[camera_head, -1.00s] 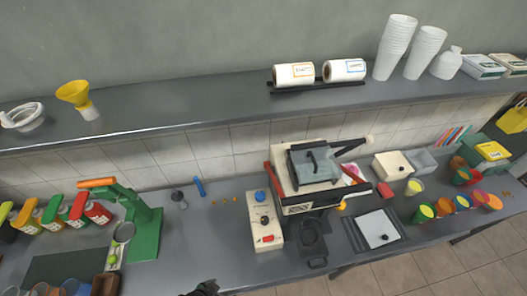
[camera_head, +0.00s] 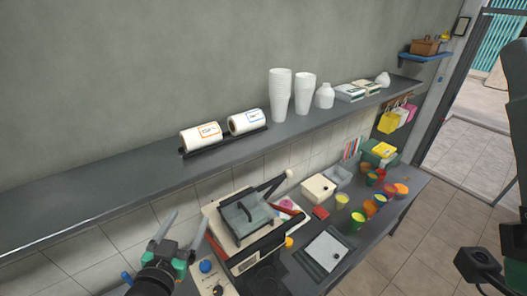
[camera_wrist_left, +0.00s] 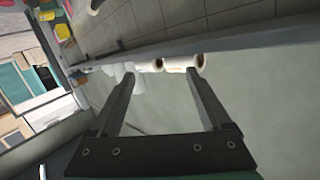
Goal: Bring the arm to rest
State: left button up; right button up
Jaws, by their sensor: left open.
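My left gripper (camera_head: 189,218) is raised at the lower left of the head view, in front of the wall below the shelf and left of the sealing machine. Its two fingers point up and stand apart, with nothing between them. In the left wrist view, the same gripper (camera_wrist_left: 160,74) shows its fingers spread wide and empty. The shelf rolls appear beyond its tips. A dark part of my right arm shows at the right edge of the head view, but I see no right fingers.
The sealing machine (camera_head: 240,222) stands on the counter (camera_head: 352,262). The shelf (camera_head: 130,185) above holds label rolls (camera_head: 201,136), stacked white cups (camera_head: 279,95) and a white bottle (camera_head: 325,96). Colourful cups (camera_head: 357,221) stand at the right. Open floor (camera_head: 420,225) lies right of the counter.

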pick_arm(q)
notch_tip(320, 180, up, 16)
jog(key=s+r+t, duration=0.1)
jog(key=s+t, duration=0.1)
jog(key=t, duration=0.2)
jog(key=s+r+n+t, duration=0.1)
jog(key=s+r+t, duration=0.3)
jog(key=s+r, duration=0.55)
jog(key=s+r+n+t, duration=0.1)
jog(key=s+r+t, duration=0.4)
jog(key=r, duration=0.7)
notch_tip(320, 180, down, 45)
jog(key=g+b, duration=0.1)
jog(key=b, duration=4.4)
jog(key=shift+s+d+g+h, duration=0.25)
jog(key=shift+s+g+h, duration=0.05)
jog(key=shift+s+h, duration=0.1)
